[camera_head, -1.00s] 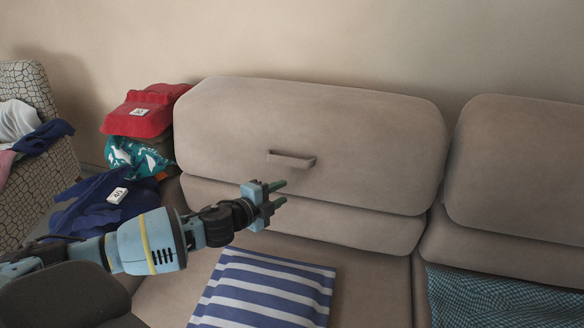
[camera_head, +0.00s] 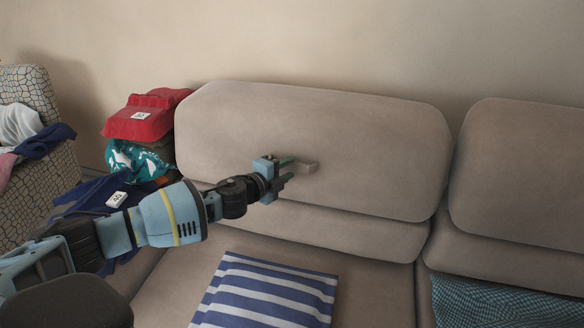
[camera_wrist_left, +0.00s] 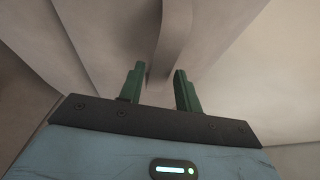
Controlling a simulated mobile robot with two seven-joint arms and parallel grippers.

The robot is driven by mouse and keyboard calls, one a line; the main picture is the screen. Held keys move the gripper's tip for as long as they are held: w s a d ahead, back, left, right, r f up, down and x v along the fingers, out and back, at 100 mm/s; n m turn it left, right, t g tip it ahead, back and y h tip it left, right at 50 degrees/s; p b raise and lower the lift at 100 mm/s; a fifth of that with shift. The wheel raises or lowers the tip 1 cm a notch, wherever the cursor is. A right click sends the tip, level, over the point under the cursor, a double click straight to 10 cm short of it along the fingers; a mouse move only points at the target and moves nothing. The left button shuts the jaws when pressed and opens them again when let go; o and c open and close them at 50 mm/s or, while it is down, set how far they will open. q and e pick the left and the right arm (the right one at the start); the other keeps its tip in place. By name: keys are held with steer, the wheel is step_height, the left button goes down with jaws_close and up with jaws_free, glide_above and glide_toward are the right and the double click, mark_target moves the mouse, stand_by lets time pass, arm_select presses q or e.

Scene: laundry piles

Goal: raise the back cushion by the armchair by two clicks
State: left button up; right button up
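The back cushion by the armchair (camera_head: 370,150) is a wide beige block at the back of the sofa, next to the patterned armchair (camera_head: 45,185). My right gripper is not in view.
A blue-and-white striped cloth (camera_head: 265,292) lies on the seat below. Folded red (camera_head: 145,115), teal (camera_head: 135,160) and dark blue (camera_head: 95,195) laundry is piled at the left. A second back cushion (camera_head: 520,165) and a teal checked cloth (camera_head: 510,302) are at the right.

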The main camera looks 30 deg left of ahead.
arm_select(q)
steer(key=shift+x, duration=1.3)
jaws_close()
